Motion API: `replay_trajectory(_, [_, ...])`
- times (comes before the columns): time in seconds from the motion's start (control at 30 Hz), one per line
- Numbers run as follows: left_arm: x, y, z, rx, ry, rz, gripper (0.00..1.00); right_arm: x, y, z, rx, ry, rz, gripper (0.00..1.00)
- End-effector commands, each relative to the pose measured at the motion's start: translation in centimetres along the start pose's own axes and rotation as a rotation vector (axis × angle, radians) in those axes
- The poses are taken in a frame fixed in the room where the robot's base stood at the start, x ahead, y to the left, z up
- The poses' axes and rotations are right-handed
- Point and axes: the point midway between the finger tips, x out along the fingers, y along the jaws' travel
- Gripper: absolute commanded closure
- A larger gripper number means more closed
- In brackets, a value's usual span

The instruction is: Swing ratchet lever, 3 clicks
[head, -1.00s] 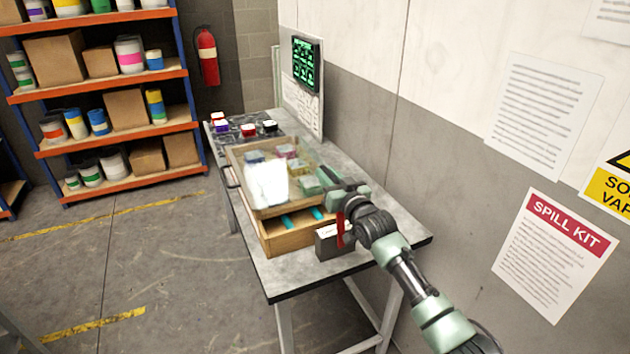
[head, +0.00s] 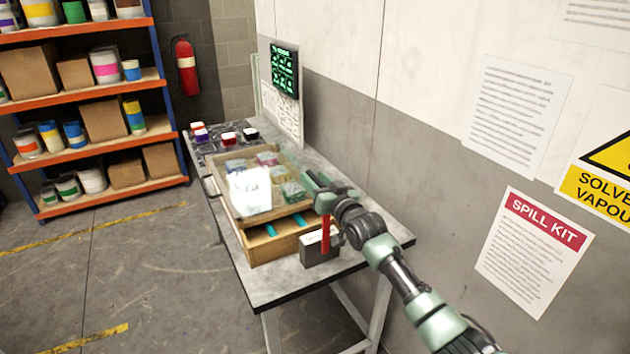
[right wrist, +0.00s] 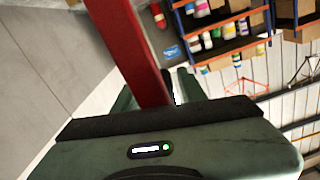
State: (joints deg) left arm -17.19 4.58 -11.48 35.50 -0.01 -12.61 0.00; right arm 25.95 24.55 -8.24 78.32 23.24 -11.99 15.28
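The red ratchet lever (head: 325,236) stands roughly upright on a small grey box (head: 312,252) at the table's near edge. In the right wrist view the red lever (right wrist: 132,45) runs down from the top across the near side of my right gripper. My right gripper (head: 316,183) is just above and behind the lever in the head view, its fingers pointing up-left. Its fingers look apart, also in the right wrist view (right wrist: 160,92), where the lever partly hides them. I cannot tell whether gripper and lever touch. My left gripper is not in view.
A wooden crate (head: 262,250) with a clear cover stands on the metal table (head: 270,287), left of the lever. Small coloured pots (head: 229,138) and a green-lit screen (head: 285,70) are farther back. The wall (head: 420,110) bounds the right side; open floor lies left.

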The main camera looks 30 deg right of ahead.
Motion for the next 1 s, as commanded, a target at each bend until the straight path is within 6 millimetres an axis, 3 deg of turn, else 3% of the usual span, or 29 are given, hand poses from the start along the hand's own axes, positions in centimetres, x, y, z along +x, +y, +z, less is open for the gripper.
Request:
replay_trajectory(0.27, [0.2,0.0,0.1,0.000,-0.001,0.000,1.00,-0.7,0.0,0.1,-0.002,0.000,0.000,0.59])
replay_trajectory(0.7, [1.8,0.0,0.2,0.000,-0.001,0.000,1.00,-6.9,0.1,0.3,-0.001,0.000,0.000,0.59])
replay_trajectory(1.0, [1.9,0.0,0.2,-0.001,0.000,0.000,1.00,-7.8,0.1,0.0,0.000,-0.001,0.001,0.59])
